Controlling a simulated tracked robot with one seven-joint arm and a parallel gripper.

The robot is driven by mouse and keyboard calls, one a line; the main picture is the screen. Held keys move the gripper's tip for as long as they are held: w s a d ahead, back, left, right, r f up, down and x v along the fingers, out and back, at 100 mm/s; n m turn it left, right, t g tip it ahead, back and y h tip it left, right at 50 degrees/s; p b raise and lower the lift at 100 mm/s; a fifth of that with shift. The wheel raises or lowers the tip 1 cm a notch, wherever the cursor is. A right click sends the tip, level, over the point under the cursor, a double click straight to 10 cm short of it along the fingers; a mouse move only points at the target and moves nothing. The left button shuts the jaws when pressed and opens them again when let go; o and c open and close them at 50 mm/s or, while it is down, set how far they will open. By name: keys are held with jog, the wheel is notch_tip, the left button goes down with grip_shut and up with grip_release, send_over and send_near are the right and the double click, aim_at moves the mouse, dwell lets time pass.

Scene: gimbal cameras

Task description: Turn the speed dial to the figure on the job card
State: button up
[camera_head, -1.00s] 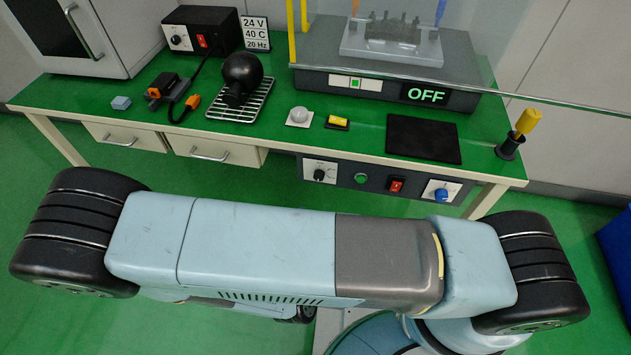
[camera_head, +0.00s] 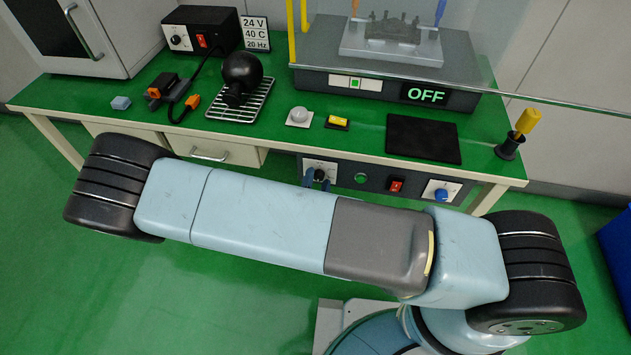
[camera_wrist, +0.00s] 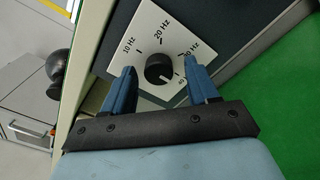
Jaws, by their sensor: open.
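The job card (camera_head: 256,33) at the back of the bench reads 24 V, 40 C, 20 Hz. The speed dial (camera_wrist: 158,68) is a black knob on a white plate marked in Hz; it also shows on the bench's front panel (camera_head: 319,174). In the wrist view the 10 Hz mark is at upper left, 20 Hz at the top and higher figures to the right. The knob's pale pointer seems to face lower right, away from 20 Hz. My gripper (camera_wrist: 156,69) is open, its blue fingers on either side of the knob, with gaps visible.
A green button (camera_head: 361,178), a red switch (camera_head: 396,185) and a blue knob (camera_head: 441,195) sit right of the dial on the same panel. Drawers (camera_head: 222,153) lie to its left. The display (camera_head: 426,92) reads OFF.

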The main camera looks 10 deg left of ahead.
jog(key=c, duration=1)
jog(key=shift+w+a, duration=0.1)
jog(key=shift+a, duration=0.05)
jog(key=shift+c, duration=0.2)
jog(key=shift+d, duration=0.2)
